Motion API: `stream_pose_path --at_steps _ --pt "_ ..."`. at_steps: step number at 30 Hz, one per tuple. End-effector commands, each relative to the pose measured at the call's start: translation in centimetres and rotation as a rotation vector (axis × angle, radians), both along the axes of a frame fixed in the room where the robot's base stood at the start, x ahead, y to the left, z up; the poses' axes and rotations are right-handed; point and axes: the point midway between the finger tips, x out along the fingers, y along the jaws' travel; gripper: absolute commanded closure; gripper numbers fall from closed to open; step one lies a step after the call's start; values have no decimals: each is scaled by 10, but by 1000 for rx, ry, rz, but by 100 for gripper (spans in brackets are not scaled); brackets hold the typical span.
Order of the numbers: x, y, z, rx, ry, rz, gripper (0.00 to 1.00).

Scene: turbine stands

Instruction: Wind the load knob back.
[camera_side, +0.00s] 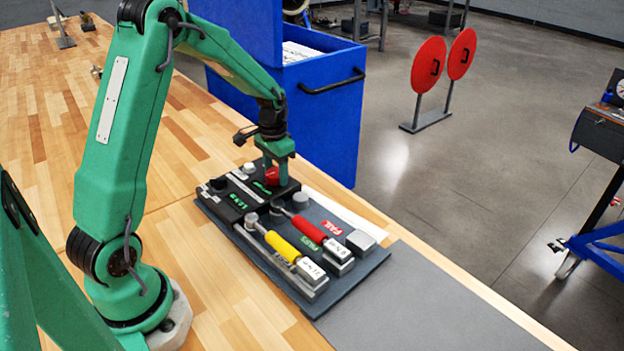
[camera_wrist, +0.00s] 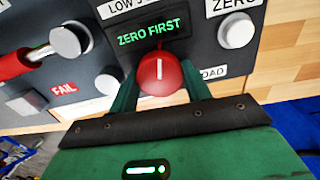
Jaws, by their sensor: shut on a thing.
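The load knob is red with a white pointer line and sits on a dark control panel. In the wrist view the knob (camera_wrist: 160,73) lies between the two green fingers of my gripper (camera_wrist: 160,88), which is shut on it. Its white line points about straight up in that picture. A label ending in "OAD" is partly covered by a finger. A green display (camera_wrist: 146,36) above the knob reads "ZERO FIRST". In the side view my gripper (camera_side: 276,172) reaches down onto the panel (camera_side: 228,198), and the red knob (camera_side: 271,176) shows beside the fingers.
A silver button (camera_wrist: 236,30) by the "ZERO" label is near the knob. Red-handled (camera_side: 307,228) and yellow-handled (camera_side: 283,247) tools lie on the dark board (camera_side: 350,283). A blue cabinet (camera_side: 335,130) stands behind the bench. A grey mat (camera_side: 440,310) lies clear at right.

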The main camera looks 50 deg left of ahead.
Motion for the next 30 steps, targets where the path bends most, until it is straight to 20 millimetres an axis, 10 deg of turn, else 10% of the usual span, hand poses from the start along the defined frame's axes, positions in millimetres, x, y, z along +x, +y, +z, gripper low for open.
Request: stream_pose_path --at_steps 23,24,27,30 --pt "0 1 1 1 -2 285 75" --pt "0 1 1 1 -2 285 50" --pt "0 1 1 1 -2 284 31" --pt "0 1 0 1 -1 283 30"
